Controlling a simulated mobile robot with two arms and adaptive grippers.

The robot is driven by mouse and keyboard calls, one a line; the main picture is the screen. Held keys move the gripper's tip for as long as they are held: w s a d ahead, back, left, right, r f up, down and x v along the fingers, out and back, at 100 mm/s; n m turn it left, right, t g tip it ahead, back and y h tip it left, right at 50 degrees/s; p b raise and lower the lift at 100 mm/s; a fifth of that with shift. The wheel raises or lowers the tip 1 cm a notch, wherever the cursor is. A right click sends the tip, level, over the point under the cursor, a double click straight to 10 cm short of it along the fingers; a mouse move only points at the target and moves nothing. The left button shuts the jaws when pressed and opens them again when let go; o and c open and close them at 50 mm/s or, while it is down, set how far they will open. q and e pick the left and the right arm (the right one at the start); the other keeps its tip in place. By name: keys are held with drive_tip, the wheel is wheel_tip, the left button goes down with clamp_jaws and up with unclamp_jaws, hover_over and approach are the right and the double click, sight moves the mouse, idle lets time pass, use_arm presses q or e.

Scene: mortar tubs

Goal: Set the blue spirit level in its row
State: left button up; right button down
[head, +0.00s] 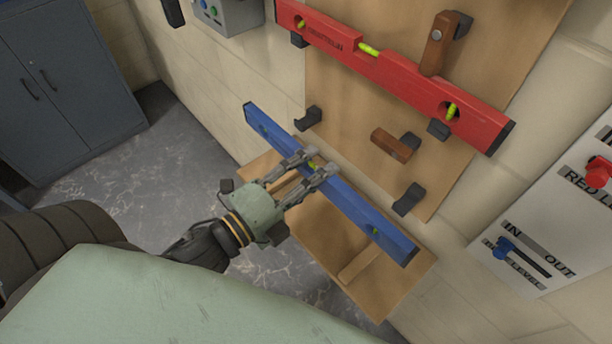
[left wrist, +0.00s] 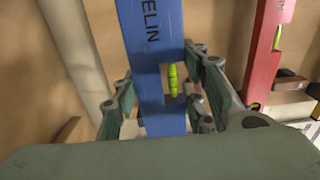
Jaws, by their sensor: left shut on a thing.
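The blue spirit level (head: 360,211) is held aslant in the air, in front of and below the lower row of the wooden board. My left gripper (head: 314,166) is shut on its middle, around the vial window. In the left wrist view the blue level (left wrist: 150,40) runs up between the fingers, its yellow-green vial (left wrist: 173,80) showing. The lower row has a left black hook (head: 308,118), a right black hook (head: 408,200) and a wooden turn latch (head: 391,146) lying nearly level. Both hooks are empty. My right gripper is not in view.
A red spirit level (head: 390,72) rests in the upper row, with an upright wooden latch (head: 438,45) over it. A wooden shelf (head: 400,282) lies below. A white panel (head: 560,215) at right has sliders; the blue knob (head: 503,246) is under IN.

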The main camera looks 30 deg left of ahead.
use_arm(q)
drive_tip(key=f+x, duration=0.2)
drive_tip(key=x, duration=0.9)
idle(0.9)
drive_tip(key=shift+f, duration=0.15)
idle(0.4)
drive_tip(key=o, duration=1.3)
drive_tip(key=shift+f, duration=0.15)
